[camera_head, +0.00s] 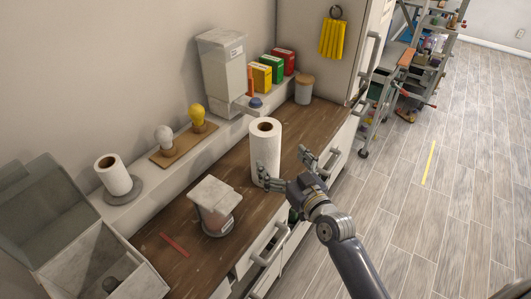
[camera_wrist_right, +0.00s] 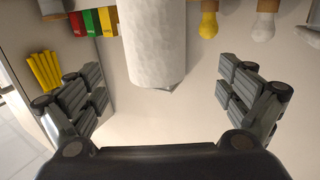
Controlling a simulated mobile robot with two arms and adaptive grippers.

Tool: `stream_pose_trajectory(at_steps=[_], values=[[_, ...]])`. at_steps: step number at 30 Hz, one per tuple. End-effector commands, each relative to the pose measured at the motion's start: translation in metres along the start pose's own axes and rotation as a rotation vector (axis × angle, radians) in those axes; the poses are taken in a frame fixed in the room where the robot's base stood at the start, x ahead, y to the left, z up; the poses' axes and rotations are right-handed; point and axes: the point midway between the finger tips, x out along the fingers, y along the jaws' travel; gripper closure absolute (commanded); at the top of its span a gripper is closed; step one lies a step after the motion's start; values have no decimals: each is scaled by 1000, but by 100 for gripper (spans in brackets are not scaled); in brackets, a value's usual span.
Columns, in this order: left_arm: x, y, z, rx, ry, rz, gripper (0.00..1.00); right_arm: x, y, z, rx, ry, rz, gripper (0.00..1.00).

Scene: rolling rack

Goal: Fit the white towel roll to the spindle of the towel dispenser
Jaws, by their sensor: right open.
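A tall white towel roll (camera_head: 265,145) with a brown core stands upright on the wooden counter. My right gripper (camera_head: 288,167) is open beside its lower right side, fingers spread towards it. In the right wrist view the roll (camera_wrist_right: 153,40) hangs into the top middle, between the open fingers (camera_wrist_right: 165,90) and beyond them, not gripped. A shorter white roll (camera_head: 114,176) stands on a round grey base (camera_head: 125,193) on the ledge at left. I cannot tell which piece is the towel dispenser, and no bare spindle is discernible. My left gripper is out of view.
A tall grey-white container (camera_head: 222,65) stands at the back, near coloured boxes (camera_head: 271,71) and a lidded jar (camera_head: 304,89). Two bulbs stand on a wooden block (camera_head: 183,147). A white-topped container (camera_head: 215,197) and an open grey box (camera_head: 85,240) are nearer.

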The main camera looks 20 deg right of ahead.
Motion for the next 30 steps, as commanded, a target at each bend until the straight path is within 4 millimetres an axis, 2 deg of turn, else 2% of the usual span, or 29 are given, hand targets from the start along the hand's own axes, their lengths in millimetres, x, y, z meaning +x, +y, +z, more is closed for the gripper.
stream_pose_trajectory(at_steps=[2, 10, 19, 30], values=[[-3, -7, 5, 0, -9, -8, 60, 9, 3, -9, -1, 22, 7, 4], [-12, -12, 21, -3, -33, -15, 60, 47, 4, -9, 1, 22, 8, 4], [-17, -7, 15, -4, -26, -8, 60, 65, 5, -8, -1, 20, 6, 4], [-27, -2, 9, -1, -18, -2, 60, 105, 8, -4, -1, 19, 6, 4]])
